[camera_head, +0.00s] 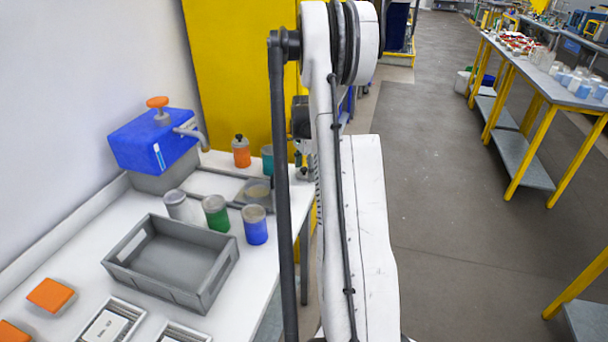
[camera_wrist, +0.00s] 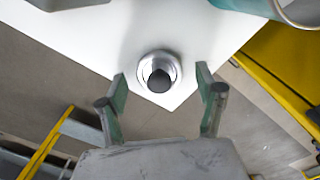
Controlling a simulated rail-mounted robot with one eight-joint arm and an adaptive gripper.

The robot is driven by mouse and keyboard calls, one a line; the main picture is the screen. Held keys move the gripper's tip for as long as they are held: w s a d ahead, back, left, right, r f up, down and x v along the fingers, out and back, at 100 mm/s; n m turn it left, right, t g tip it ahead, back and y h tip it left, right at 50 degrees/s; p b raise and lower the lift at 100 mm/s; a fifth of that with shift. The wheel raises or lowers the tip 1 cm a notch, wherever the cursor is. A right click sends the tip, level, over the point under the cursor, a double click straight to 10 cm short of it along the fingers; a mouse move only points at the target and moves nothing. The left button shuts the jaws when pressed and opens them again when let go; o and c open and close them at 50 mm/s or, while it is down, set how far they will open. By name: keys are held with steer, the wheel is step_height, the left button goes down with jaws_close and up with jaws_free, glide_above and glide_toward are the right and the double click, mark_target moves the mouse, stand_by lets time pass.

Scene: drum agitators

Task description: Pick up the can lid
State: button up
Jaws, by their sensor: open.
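The can lid (camera_wrist: 172,66) is a round, shiny metal disc with a dark knob in its middle. In the wrist view it sits near the corner of the white table. My gripper (camera_wrist: 161,86) is open and empty, with one finger on each side of the lid's lower part in the picture. I cannot tell how high the fingers are above it, and no contact shows. In the head view, my arm covers much of the area around the gripper, and I cannot make out the lid clearly there.
A teal can (camera_head: 267,158) stands near the lid; orange (camera_head: 241,152), green (camera_head: 215,212) and blue (camera_head: 255,226) containers stand farther along the table. A grey crate (camera_head: 127,271) and a blue machine (camera_head: 150,140) take up the left. A yellow cabinet (camera_head: 235,70) stands behind.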

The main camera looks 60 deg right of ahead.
steer(key=shift+c, duration=0.4)
steer(key=c, duration=0.9)
steer(key=shift+o, duration=0.2)
